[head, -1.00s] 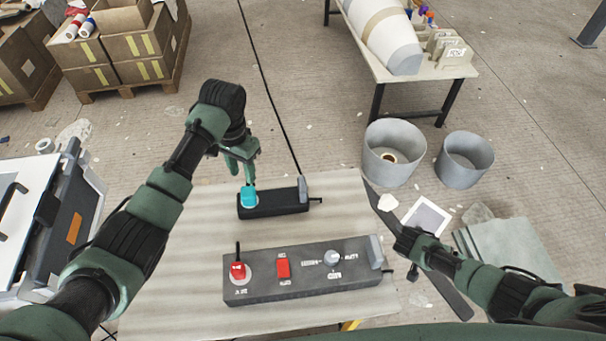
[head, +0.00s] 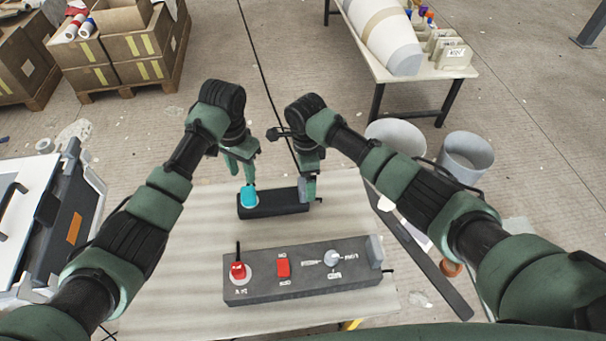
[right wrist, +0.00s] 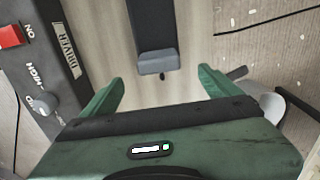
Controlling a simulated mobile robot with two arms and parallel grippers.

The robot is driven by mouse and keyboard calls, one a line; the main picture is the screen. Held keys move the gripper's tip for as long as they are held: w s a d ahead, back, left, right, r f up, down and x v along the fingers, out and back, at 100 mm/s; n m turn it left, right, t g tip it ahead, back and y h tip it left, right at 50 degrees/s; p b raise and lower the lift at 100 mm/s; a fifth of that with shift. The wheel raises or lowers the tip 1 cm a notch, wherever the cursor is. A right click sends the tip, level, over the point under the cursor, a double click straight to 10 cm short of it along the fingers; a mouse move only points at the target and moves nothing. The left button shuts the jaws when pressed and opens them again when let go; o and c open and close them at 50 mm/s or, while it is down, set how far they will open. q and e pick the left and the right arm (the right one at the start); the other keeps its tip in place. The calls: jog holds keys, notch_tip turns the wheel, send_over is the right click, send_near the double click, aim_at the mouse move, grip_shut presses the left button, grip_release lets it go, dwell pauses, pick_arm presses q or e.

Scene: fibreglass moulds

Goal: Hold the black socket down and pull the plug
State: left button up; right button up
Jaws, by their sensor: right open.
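The black socket (head: 285,204) is a long low box near the table's far edge, with a grey block (head: 303,187) at its right end. A teal plug (head: 249,197) stands at its left end. My left gripper (head: 243,178) points down just above the plug, its two fingers apart; I cannot tell whether they touch it. My right gripper (right wrist: 160,88) is open and empty. In the right wrist view the socket (right wrist: 155,25) runs away between its fingers, with the grey block (right wrist: 158,62) nearest. In the head view this gripper partly hides the block.
A grey panel (head: 310,287) with a red plug (head: 238,270), red switch (head: 283,267) and grey knob (head: 332,258) lies on the table (head: 190,290) in front. A thin black cable (head: 262,75) runs across the floor behind. Grey bins (head: 465,155) stand right of the table.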

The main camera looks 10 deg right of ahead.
aim_at(249, 196)
jog(key=shift+a+r, duration=0.2)
jog(key=shift+a, duration=0.3)
jog(key=shift+a+f, duration=0.1)
jog(key=shift+f, duration=3.7)
pick_arm(q)
jog(key=shift+o, duration=0.3)
pick_arm(e)
grip_shut()
pick_arm(q)
jog(key=o, duration=0.5)
jog(key=n, duration=0.1)
jog(key=f+n, duration=0.1)
jog(key=n, duration=0.3)
jog(key=f+n, duration=0.1)
jog(key=n, duration=0.1)
jog(key=shift+f, duration=0.15)
